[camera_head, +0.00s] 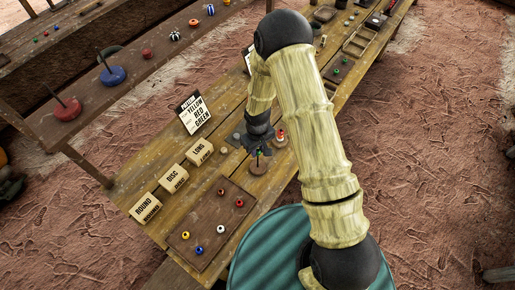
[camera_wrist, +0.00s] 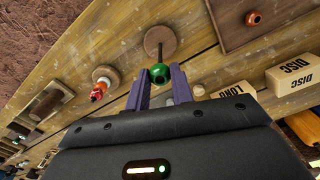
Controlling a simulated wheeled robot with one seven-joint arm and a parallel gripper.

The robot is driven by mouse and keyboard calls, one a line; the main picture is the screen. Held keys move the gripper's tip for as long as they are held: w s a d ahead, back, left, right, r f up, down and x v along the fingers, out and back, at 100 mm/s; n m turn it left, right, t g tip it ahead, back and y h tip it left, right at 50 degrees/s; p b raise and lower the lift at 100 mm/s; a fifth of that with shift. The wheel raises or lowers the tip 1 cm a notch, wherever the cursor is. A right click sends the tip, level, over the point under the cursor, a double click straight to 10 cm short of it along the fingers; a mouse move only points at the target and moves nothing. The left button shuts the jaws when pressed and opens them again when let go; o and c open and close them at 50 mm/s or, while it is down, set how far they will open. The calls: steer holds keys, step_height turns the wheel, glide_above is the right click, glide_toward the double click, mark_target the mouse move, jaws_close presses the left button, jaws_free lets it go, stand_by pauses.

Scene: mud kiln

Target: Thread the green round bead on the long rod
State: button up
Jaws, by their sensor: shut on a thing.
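My gripper (camera_wrist: 160,88) points down over the table with its two purple fingers shut on the green round bead (camera_wrist: 160,73). In the head view the green bead (camera_head: 260,153) is a small green spot at the fingertips. A thin dark rod (camera_wrist: 161,50) stands on a round brown base (camera_wrist: 152,37), and the bead is in line with it near its upper end. I cannot tell whether the rod has entered the bead's hole. The base also shows in the head view (camera_head: 254,168), below the gripper.
A second round base (camera_head: 281,143) with red and white beads stands close to the right of my gripper. A tray (camera_head: 193,213) of loose beads lies in front. Blocks marked ROUND (camera_head: 145,206), DISC (camera_head: 173,178) and LONG (camera_head: 199,151), and a word card (camera_head: 191,113), stand left.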

steer(key=shift+f+b, duration=1.5)
stand_by(2.2)
stand_by(0.6)
steer(key=o, duration=1)
steer(key=shift+r, duration=0.1)
steer(key=shift+r+p, duration=2.65)
steer(key=shift+r, duration=1.25)
